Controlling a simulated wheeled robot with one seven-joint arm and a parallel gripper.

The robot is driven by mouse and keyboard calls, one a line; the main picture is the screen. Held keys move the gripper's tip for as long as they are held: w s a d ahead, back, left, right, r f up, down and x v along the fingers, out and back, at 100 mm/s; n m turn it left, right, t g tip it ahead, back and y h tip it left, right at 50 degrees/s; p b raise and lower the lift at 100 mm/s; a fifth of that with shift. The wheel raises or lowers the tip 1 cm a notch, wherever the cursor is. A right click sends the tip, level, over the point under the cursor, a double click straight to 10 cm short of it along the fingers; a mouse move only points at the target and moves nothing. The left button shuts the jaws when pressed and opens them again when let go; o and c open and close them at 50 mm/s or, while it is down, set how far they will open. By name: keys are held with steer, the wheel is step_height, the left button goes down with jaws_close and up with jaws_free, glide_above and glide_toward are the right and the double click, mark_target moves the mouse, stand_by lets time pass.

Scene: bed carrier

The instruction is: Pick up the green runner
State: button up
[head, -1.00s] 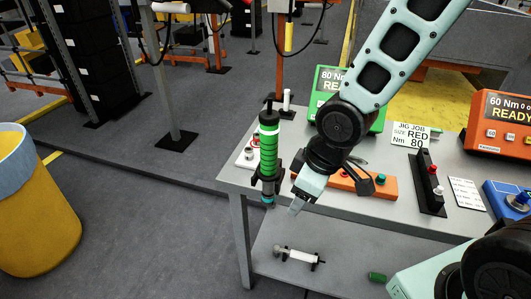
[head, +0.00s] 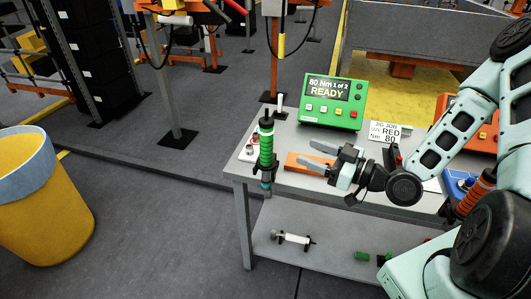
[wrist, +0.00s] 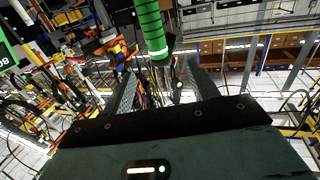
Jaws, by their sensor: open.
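The green runner (head: 266,146) is an upright tool with green bands and a dark lower body. It stands at the left front corner of the grey table in the head view. My gripper (head: 308,152) is to its right, level with it, with its two fingers spread and pointing left at it. A gap shows between the fingertips and the runner. In the wrist view the green runner (wrist: 152,30) rises beyond the fingers, in line with the space between them. Nothing is between the fingers of my gripper (wrist: 162,85).
A green controller (head: 332,101) reading READY stands at the back of the table (head: 238,170). An orange block (head: 303,162) lies below my fingers. A sign (head: 389,133) and an orange runner (head: 474,193) are to the right. A white tool (head: 292,238) lies on the lower shelf.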

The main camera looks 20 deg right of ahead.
mark_target(270, 138)
steer(key=b+x, duration=0.4)
steer(key=b, duration=0.1)
steer(key=f+b+x, duration=0.1)
steer(key=b+x, duration=0.1)
steer(key=b, duration=0.1)
steer(key=shift+w+a, duration=0.15)
steer(key=shift+w, duration=0.1)
steer(key=x, duration=0.2)
steer(key=r+b+x, duration=0.1)
steer(key=shift+w+a, duration=0.25)
steer(key=shift+w, duration=0.05)
steer(key=shift+w+d+f+p+x, duration=0.1)
steer(key=shift+p+x, duration=0.2)
steer(key=shift+x, duration=0.65)
steer(key=shift+w+d+f+p+x, duration=0.1)
steer(key=shift+p+x, duration=0.25)
steer(key=shift+x, duration=0.65)
steer(key=shift+w+d+f+p+x, duration=0.1)
steer(key=shift+p+x, duration=0.2)
steer(key=shift+x, duration=0.65)
steer(key=shift+r, duration=0.15)
jaws_close()
